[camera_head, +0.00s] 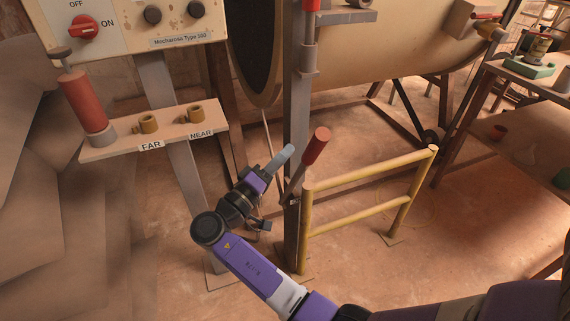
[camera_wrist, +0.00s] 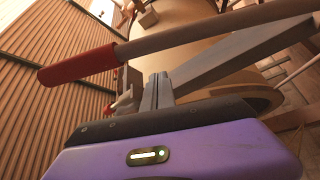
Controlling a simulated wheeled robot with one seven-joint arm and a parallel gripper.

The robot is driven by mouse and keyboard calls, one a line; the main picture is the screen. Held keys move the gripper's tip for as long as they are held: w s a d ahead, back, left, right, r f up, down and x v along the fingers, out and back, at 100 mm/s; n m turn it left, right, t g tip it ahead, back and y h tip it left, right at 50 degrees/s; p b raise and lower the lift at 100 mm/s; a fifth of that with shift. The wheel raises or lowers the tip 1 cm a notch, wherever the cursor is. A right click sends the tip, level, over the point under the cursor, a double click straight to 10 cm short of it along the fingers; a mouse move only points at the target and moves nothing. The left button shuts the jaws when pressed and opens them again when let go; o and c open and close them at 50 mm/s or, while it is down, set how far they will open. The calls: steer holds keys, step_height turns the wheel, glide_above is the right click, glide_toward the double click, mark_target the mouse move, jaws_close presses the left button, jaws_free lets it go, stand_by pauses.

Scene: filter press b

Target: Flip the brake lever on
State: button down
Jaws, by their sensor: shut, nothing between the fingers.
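The brake lever looks to be the red-handled lever (camera_head: 316,147) on the grey post, beside the yellow rail. Its thin rod slants from the post up and right to the red grip. In the wrist view a red grip (camera_wrist: 80,66) with a long rod crosses the upper picture, beyond my fingers. My gripper (camera_head: 286,153) is shut and empty, just left of the lever, its fingers pointing up and right. In the wrist view my fingertips (camera_wrist: 157,78) are below the rod. I cannot tell whether they touch it.
A yellow guard rail (camera_head: 370,182) stands right of the lever. The grey post (camera_head: 297,110) rises behind my gripper. At left are a FAR/NEAR shelf (camera_head: 180,132) with a red cylinder (camera_head: 83,102) and a control panel (camera_head: 130,25). A workbench (camera_head: 535,130) stands at right.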

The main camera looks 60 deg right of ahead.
steer(key=v, duration=1)
steer(key=shift+w+r, duration=0.3)
steer(key=shift+r, duration=0.05)
steer(key=shift+a, duration=0.1)
